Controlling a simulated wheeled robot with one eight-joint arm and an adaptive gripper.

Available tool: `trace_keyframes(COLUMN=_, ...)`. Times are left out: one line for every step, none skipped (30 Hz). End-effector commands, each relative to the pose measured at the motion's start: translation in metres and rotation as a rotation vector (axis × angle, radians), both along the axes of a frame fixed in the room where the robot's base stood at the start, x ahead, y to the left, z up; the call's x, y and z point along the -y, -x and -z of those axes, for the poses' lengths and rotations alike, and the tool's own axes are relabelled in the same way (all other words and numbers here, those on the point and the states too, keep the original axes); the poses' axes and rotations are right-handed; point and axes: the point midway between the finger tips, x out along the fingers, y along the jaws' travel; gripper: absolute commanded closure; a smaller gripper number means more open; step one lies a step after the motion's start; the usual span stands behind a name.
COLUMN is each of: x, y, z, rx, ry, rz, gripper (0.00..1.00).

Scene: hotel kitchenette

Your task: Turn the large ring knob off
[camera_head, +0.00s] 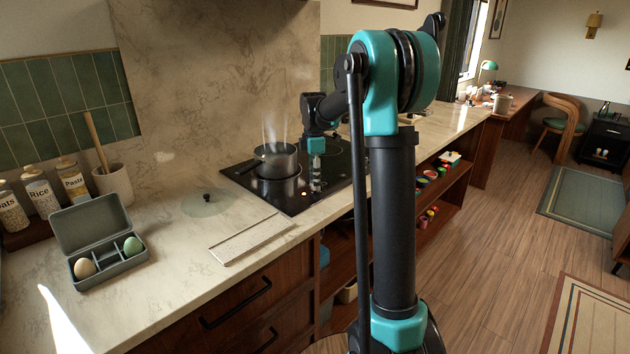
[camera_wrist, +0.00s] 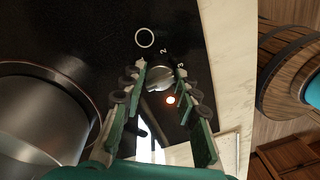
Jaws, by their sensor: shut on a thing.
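A silver knob (camera_wrist: 157,80), the large ring knob, sits on the black hob (camera_wrist: 100,45) in the wrist view, between my gripper's fingertips (camera_wrist: 160,71). My gripper is shut on it, one finger on each side. A white ring mark and the numerals 2 and 3 are printed around the knob. In the head view my gripper (camera_head: 316,168) reaches down to the front right of the hob (camera_head: 325,192); the knob cannot be made out clearly there.
A steaming steel pot (camera_head: 277,160) stands on the hob close left of my gripper; it also shows in the wrist view (camera_wrist: 40,120). A glass lid (camera_head: 205,203), a pale board (camera_head: 250,238) and an egg box (camera_head: 105,262) lie on the counter to the left.

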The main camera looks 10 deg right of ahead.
Motion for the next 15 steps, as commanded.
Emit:
trace_keyframes(x=0.0002, y=-0.0011, z=-0.0003, rx=0.002, ry=0.001, rz=-0.001, gripper=0.99)
trace_keyframes(x=0.0002, y=-0.0011, z=-0.0002, rx=0.002, ry=0.001, rz=0.0, gripper=0.99)
trace_keyframes(x=0.0002, y=-0.0011, z=-0.0002, rx=0.002, ry=0.0, rz=0.0, gripper=0.99)
trace_keyframes(x=0.0002, y=-0.0011, z=-0.0002, rx=0.002, ry=0.0, rz=0.0, gripper=0.99)
trace_keyframes(x=0.0002, y=-0.0011, z=-0.0002, rx=0.002, ry=0.0, rz=0.0, gripper=0.99)
trace_keyframes(x=0.0002, y=-0.0011, z=-0.0002, rx=0.002, ry=0.0, rz=0.0, gripper=0.99)
trace_keyframes(x=0.0001, y=-0.0011, z=-0.0002, rx=0.002, ry=0.0, rz=0.0, gripper=0.99)
trace_keyframes(x=0.0001, y=-0.0011, z=-0.0002, rx=0.002, ry=0.0, rz=0.0, gripper=0.66)
trace_keyframes(x=0.0001, y=-0.0011, z=-0.0002, rx=0.002, ry=0.0, rz=0.0, gripper=0.61)
trace_keyframes(x=0.0001, y=-0.001, z=-0.0001, rx=0.002, ry=0.0, rz=0.0, gripper=0.58)
trace_keyframes(x=0.0001, y=-0.0009, z=-0.0001, rx=0.002, ry=0.0, rz=0.0, gripper=0.54)
trace_keyframes(x=0.0001, y=-0.0008, z=-0.0001, rx=0.002, ry=0.0, rz=0.0, gripper=0.49)
trace_keyframes(x=0.0001, y=-0.0007, z=-0.0001, rx=0.002, ry=0.0, rz=0.0, gripper=0.49)
trace_keyframes(x=0.0001, y=-0.0007, z=0.0, rx=0.001, ry=0.0, rz=0.0, gripper=0.49)
trace_keyframes(x=0.0, y=-0.0006, z=-0.0001, rx=0.001, ry=0.0, rz=0.0, gripper=0.49)
